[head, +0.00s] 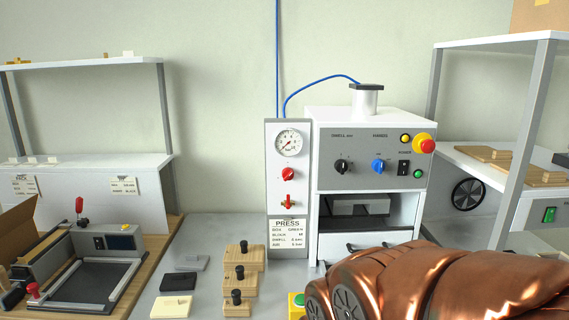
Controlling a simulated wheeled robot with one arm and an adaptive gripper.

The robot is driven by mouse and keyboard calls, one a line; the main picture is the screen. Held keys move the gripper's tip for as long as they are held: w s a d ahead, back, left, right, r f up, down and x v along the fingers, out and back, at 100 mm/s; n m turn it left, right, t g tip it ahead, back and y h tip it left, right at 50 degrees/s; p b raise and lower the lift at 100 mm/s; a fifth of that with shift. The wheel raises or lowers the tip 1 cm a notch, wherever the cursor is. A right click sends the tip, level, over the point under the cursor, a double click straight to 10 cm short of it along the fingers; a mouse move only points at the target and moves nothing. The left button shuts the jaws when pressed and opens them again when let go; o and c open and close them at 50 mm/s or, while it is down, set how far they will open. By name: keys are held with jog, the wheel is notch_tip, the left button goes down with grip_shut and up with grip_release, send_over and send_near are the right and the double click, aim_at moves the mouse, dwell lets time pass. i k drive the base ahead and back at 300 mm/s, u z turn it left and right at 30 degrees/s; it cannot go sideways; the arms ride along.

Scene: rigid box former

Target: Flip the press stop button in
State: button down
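The press (325,120) is a white cabinet on the grey bench, with a dark control panel across its upper front. The press stop button (427,146) is a red mushroom head on a yellow collar at the panel's upper right corner. It stands out from the panel; I cannot tell whether it is latched in or out. My copper-coloured arm fills the lower right, in front of the press and below the panel. My gripper is not in view, and nothing covers the stop button.
The panel also has a black knob (342,167), blue knob (378,166), black power switch (403,168), small yellow button (405,138) and green button (418,173). A shelf unit (520,150) stands close on the right. Wooden blocks (244,257) lie left of the press.

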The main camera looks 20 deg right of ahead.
aim_at(428, 146)
jog(key=z, duration=1.4)
jog(key=k, duration=1.3)
jog(key=u, duration=0.75)
jog(key=i, duration=1.45)
